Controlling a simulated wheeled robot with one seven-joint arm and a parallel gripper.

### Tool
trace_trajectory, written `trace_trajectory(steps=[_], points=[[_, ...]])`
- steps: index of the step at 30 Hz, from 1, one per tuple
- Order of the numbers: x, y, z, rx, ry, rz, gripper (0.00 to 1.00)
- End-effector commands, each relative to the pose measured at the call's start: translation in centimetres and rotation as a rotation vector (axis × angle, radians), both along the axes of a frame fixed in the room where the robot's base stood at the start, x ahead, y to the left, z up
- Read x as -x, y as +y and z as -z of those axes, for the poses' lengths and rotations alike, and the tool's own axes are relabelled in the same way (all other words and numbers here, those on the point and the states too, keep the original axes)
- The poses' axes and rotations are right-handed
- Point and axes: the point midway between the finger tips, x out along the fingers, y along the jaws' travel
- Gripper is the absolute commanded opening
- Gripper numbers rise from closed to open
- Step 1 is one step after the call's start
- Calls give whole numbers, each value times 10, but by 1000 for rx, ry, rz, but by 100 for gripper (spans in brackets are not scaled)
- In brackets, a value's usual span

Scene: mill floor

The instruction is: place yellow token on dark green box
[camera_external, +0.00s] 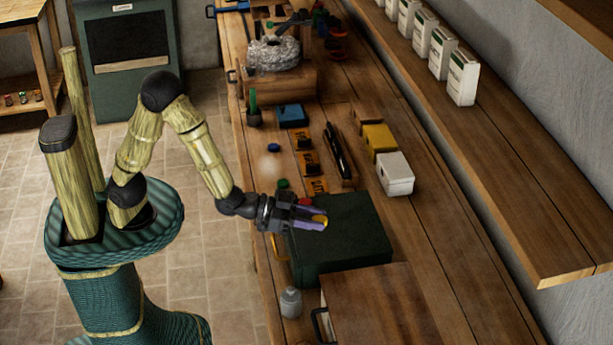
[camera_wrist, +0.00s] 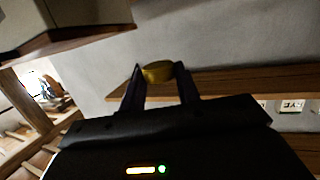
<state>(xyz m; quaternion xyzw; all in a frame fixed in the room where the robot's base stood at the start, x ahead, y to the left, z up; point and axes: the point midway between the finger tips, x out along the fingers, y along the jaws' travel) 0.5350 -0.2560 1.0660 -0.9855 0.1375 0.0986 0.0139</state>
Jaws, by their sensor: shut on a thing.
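The dark green box (camera_external: 345,245) stands on the long wooden bench, its flat lid facing up. My gripper (camera_external: 318,222) is over the left part of the lid in the external view. It is shut on the yellow token (camera_external: 320,218), which sits between the fingertips. In the wrist view the token (camera_wrist: 158,72) shows as a yellow disc gripped between two dark fingers (camera_wrist: 160,85). The gap between the token and the lid cannot be judged exactly. The wrist view does not show the box clearly.
A white box (camera_external: 396,175) and a yellow box (camera_external: 379,138) stand behind the green box. A grey bottle (camera_external: 291,303) and a wooden box (camera_external: 375,305) are in front. A shelf (camera_external: 510,130) overhangs at right.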

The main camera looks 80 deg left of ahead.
Motion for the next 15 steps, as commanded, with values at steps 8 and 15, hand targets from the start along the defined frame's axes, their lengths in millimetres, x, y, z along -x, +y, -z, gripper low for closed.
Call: trace_trajectory(steps=[8, 15], points=[[0, 0, 46, -4, 5, 1, 11], [0, 0, 54, 0, 0, 0, 11]])
